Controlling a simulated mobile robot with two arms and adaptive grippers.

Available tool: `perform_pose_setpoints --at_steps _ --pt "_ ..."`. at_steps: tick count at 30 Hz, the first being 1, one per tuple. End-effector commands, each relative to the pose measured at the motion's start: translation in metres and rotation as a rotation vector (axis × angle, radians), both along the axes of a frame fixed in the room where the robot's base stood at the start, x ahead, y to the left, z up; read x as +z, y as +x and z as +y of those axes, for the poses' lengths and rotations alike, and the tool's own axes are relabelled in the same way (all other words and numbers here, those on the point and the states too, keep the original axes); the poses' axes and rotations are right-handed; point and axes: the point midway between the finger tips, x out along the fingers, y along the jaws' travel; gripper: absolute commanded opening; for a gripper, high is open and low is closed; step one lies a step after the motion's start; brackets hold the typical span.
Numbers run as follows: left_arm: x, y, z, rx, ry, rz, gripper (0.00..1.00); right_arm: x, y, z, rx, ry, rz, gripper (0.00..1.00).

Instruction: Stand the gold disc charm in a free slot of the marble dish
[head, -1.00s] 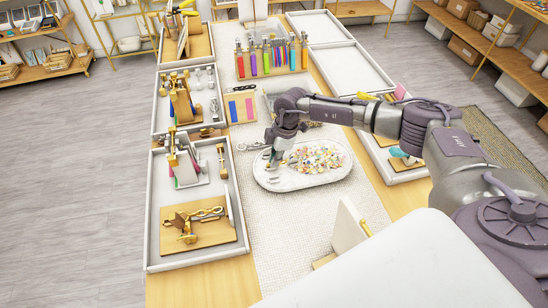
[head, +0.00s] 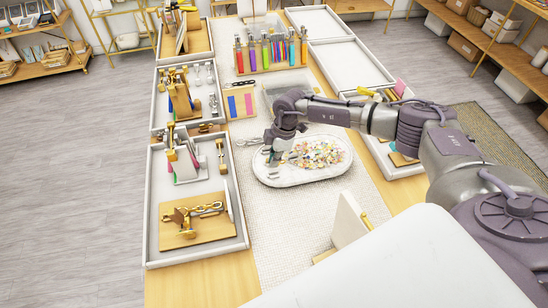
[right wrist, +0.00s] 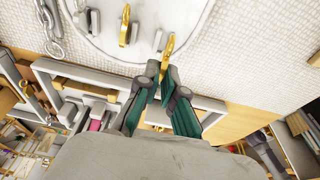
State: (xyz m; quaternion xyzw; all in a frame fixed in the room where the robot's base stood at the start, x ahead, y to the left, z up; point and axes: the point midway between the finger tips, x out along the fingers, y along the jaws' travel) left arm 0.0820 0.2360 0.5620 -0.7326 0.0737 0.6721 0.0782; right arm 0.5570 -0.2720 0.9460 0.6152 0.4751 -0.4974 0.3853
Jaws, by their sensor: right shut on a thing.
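The white marble dish (head: 300,182) lies on the woven mat, and its pale surface shows at the top of the right wrist view (right wrist: 190,18). My right gripper (head: 272,160) is over the dish's left end. In the right wrist view my right gripper (right wrist: 163,82) is shut on the gold disc charm (right wrist: 168,46), seen nearly edge-on and upright between the fingertips. Whether its lower edge touches the dish is unclear. Another gold charm (right wrist: 125,26) stands in the dish, with silver pieces near it. My left gripper is not in view.
A heap of colourful charms (head: 318,155) fills the dish's right part. A silver chain (head: 248,144) lies just left of the dish. Trays of tools (head: 240,243) line the left side, and a white upright board (head: 347,222) stands in front. The mat (head: 290,218) is clear between.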

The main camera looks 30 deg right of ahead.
Motion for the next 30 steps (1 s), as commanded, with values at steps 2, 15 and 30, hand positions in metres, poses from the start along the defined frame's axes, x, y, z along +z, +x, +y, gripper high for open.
perform_pose_setpoints --at_steps 2,15,30 --pt "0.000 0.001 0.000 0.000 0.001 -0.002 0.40 0.000 0.000 0.000 0.000 0.000 0.000 0.00" --pt "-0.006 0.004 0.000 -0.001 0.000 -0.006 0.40 -0.012 0.000 0.000 0.001 0.000 0.000 0.00" --pt "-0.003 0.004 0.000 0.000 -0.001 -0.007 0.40 -0.014 0.000 0.000 0.000 0.000 0.001 0.00"
